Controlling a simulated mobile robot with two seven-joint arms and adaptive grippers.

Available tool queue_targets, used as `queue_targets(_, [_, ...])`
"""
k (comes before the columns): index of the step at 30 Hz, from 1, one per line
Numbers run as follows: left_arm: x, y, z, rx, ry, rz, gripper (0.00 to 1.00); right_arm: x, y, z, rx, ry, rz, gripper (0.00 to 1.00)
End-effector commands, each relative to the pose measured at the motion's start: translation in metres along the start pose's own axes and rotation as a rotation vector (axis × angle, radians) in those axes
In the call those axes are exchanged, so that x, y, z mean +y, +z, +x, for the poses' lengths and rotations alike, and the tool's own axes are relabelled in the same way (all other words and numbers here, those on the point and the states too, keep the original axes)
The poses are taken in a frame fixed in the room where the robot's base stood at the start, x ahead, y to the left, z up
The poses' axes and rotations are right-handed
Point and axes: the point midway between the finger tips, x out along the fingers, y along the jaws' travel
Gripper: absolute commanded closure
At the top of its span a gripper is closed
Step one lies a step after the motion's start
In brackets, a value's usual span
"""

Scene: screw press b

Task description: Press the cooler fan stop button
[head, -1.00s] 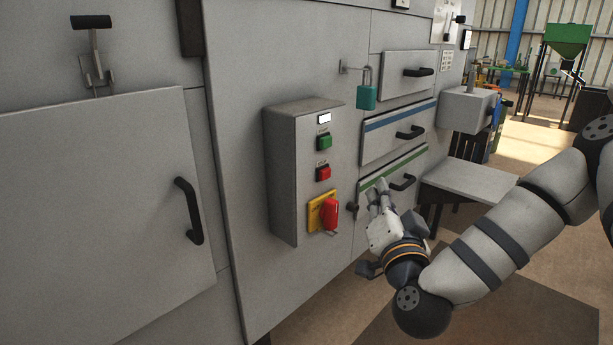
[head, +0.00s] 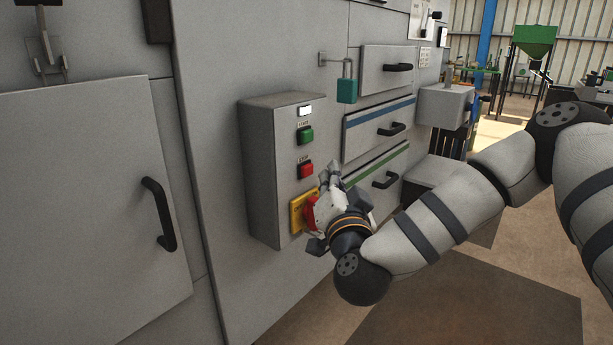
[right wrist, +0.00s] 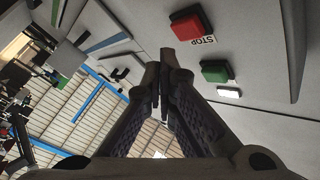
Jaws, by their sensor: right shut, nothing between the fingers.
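The red stop button (head: 306,170) sits on the front of a grey control box (head: 265,180), below the green start button (head: 305,135). In the right wrist view the red button (right wrist: 187,24) shows with its STOP label, just beyond the fingertips and apart from them in the picture. My right gripper (head: 331,170) is shut and empty, a little to the right of the red button in the head view. Its closed fingers (right wrist: 160,75) show in the right wrist view. I cannot tell the exact gap to the button. My left gripper is not in view.
A red switch (head: 311,212) on a yellow plate (head: 297,212) is below the stop button, partly hidden by my right gripper. A teal padlock (head: 347,90) hangs to the right. Drawers with black handles (head: 392,130) lie behind my arm.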

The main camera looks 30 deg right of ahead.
Motion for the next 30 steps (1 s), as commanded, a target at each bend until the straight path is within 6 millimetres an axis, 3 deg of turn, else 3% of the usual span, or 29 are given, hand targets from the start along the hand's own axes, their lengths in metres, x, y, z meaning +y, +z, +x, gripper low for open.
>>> queue_targets(7, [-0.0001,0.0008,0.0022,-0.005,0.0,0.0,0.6,-0.0072,0.0045,0.008,0.001,-0.001,0.002,1.0])
queue_targets(30, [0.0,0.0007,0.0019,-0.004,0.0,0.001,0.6,-0.0071,0.0042,0.0079,0.001,-0.001,0.002,1.0])
